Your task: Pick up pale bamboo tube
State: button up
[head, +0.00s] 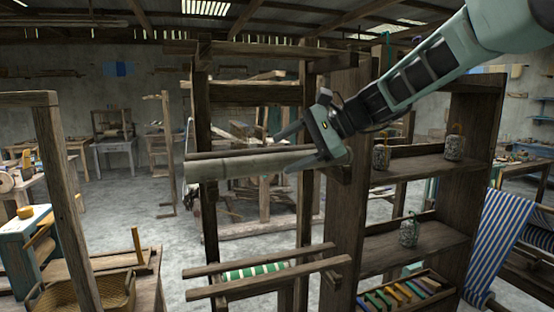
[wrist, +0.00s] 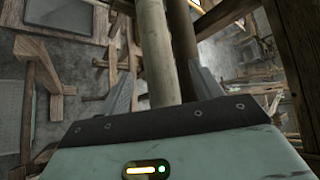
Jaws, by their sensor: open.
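The pale bamboo tube (head: 235,168) lies level across the wooden loom frame in the head view, just below a darker wooden bar (head: 240,153). In the wrist view the tube (wrist: 158,55) runs away from my gripper, side by side with the darker bar (wrist: 184,50). My gripper (head: 295,147) is open at the tube's right end. In the wrist view the tube and the bar both show between the two spread fingers of my gripper (wrist: 160,88). The gripper body hides the tube's near end. I cannot tell whether a finger touches the tube.
A wooden shelf (head: 400,176) with jars stands close on the right, under my arm. A lower pair of bars with a green-striped cloth roll (head: 256,270) sits below. A loom post (head: 70,200) and a wicker basket (head: 100,292) are at left. Open floor (head: 120,200) shows behind.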

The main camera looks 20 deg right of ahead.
aim_at(278, 157)
jog(key=p+x, duration=0.1)
jog(key=x, duration=0.3)
jog(key=shift+w+f+p, duration=0.1)
jog(key=shift+f+p, duration=0.25)
jog(key=shift+p, duration=0.05)
jog(key=c, duration=1)
jog(key=shift+c, duration=0.7)
jog(key=shift+r, duration=0.2)
